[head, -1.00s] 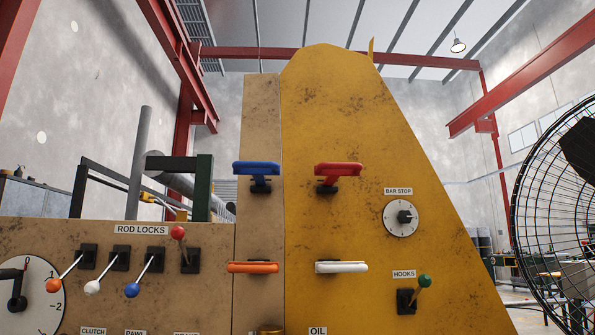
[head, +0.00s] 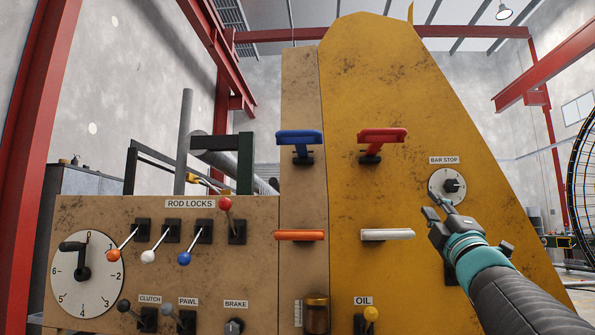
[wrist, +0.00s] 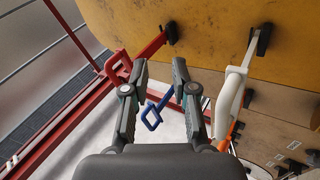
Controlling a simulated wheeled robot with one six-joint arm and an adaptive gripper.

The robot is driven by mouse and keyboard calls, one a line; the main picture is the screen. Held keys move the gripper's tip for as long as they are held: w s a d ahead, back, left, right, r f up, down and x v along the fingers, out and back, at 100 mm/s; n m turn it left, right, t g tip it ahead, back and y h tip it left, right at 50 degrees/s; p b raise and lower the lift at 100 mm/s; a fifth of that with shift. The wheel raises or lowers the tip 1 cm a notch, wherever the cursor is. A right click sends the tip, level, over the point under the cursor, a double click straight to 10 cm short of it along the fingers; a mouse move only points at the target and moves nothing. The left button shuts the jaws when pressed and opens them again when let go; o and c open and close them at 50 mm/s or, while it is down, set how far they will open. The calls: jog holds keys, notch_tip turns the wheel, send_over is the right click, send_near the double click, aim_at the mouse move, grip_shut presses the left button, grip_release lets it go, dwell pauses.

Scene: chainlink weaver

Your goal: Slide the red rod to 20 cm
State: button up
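The red rod (head: 382,136), a red handle on a stem, sticks out from the upper part of the yellow panel. In the wrist view the red rod (wrist: 148,50) runs from the panel to a looped handle left of my fingers. My gripper (head: 436,207) is below and right of it in the head view, in front of the panel beside the BAR STOP dial. In the wrist view my gripper (wrist: 160,68) has its two fingers apart with nothing between the tips. No centimetre scale is readable on the rod.
A blue handle (head: 299,137) is left of the red one. Orange (head: 300,235) and white (head: 387,235) handles are below. The white handle (wrist: 231,92) is close right of my fingers in the wrist view. ROD LOCKS levers (head: 149,256) stand at the lower left.

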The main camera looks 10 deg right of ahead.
aim_at(383, 134)
jog(key=s+a+r+n+t+y, duration=0.1)
jog(key=s+a+r+n+y, duration=0.15)
jog(key=n+y, duration=0.45)
jog(key=s+a+r+n+y, duration=0.1)
jog(key=a+r+n+y, duration=0.25)
jog(key=n+y, duration=0.35)
jog(key=p+x, duration=0.1)
jog(key=x, duration=0.3)
jog(key=p+x, duration=0.2)
jog(key=x, duration=0.3)
jog(key=d+p+x, duration=0.1)
jog(key=x, duration=0.4)
jog(key=shift+r+p, duration=0.25)
jog(key=shift+p, duration=0.15)
grip_shut()
